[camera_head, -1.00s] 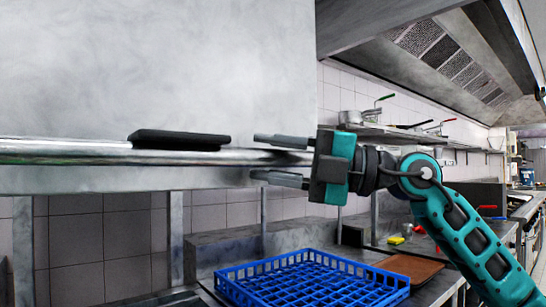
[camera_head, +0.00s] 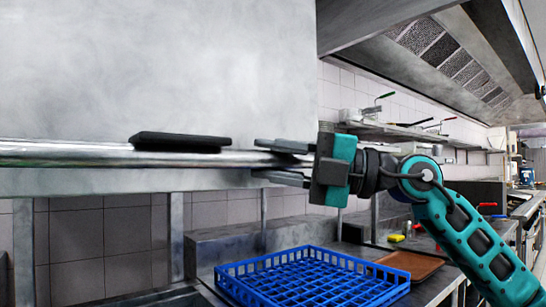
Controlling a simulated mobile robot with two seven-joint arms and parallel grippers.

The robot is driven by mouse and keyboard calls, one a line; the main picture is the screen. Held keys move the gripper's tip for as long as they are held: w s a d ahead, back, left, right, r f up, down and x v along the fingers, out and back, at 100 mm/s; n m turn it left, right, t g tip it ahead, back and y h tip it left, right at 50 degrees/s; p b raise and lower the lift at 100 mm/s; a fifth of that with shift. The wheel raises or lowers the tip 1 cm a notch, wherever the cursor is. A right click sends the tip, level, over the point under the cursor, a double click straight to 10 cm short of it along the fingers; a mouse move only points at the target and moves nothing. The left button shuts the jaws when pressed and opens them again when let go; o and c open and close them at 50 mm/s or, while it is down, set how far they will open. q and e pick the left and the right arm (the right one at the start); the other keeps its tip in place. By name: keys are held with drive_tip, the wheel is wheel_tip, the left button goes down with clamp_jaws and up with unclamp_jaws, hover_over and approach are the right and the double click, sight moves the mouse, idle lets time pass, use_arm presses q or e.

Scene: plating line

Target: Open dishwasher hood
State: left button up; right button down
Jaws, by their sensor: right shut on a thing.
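The dishwasher hood (camera_head: 150,70) is a large grey metal box filling the upper left of the head view. A shiny metal bar (camera_head: 60,153) runs along its lower edge, with a black grip pad (camera_head: 180,142) on it. The hood is raised, and tiled wall shows below its lower edge. My right gripper (camera_head: 268,161) is at the right end of the bar, one finger above and one below, shut on the bar. My left gripper is not in view.
A blue dish rack (camera_head: 310,280) stands on the counter below and right of the hood. A brown tray (camera_head: 410,265) lies behind it. A wall shelf with pans (camera_head: 375,128) and an extractor canopy (camera_head: 440,50) are at the right.

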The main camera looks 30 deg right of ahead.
wheel_tip(320, 180, down, 4)
drive_tip(key=shift+r+b, duration=0.1)
drive_tip(key=shift+b, duration=0.8)
drive_tip(key=c, duration=0.9)
unclamp_jaws()
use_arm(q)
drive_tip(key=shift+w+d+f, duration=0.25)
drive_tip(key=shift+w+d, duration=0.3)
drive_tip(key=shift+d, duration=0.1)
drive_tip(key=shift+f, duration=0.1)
